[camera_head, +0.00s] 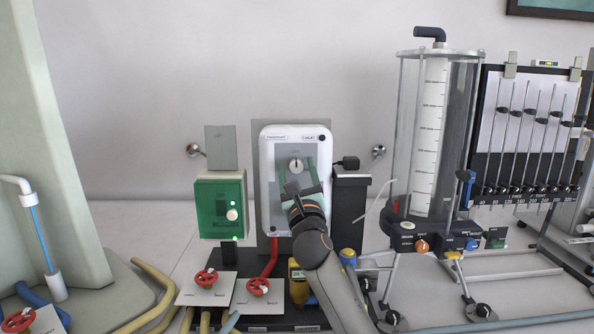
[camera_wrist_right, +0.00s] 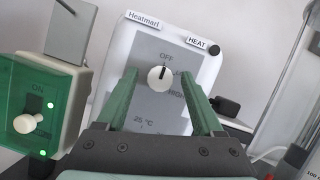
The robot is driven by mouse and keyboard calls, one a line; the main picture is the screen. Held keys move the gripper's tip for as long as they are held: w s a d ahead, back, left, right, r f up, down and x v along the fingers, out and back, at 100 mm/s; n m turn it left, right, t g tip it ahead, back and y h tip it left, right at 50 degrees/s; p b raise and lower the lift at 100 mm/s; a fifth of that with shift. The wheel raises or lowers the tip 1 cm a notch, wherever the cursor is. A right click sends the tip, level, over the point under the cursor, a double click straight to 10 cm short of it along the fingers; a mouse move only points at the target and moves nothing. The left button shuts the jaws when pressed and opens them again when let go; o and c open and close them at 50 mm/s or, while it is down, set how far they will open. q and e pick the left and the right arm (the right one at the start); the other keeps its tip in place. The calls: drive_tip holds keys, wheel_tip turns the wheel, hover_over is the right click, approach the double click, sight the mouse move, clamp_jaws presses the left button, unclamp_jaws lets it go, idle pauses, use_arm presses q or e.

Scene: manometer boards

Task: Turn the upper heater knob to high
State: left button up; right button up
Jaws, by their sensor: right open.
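The upper heater knob (camera_head: 296,165) is a round white dial on the grey panel of the white heater box (camera_head: 267,205). In the right wrist view, the knob (camera_wrist_right: 160,80) has a dark pointer mark at its top, toward the OFF label; a HIGH label sits to its lower right. My right gripper (camera_head: 296,173) is in front of the heater. Its green fingers (camera_wrist_right: 160,68) are open, one on each side of the knob in the picture; I cannot tell whether they touch it. My right arm hides the heater's lower part. My left gripper is not in view.
A green-fronted switch box (camera_head: 215,212) with a white knob stands left of the heater. Red valve handles (camera_head: 206,277) are below it. A black plug (camera_head: 346,163) juts out at the heater's right. A clear measuring cylinder (camera_head: 405,150) stands further right.

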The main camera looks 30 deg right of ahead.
drive_tip(key=shift+w, duration=0.1)
clamp_jaws()
idle(0.6)
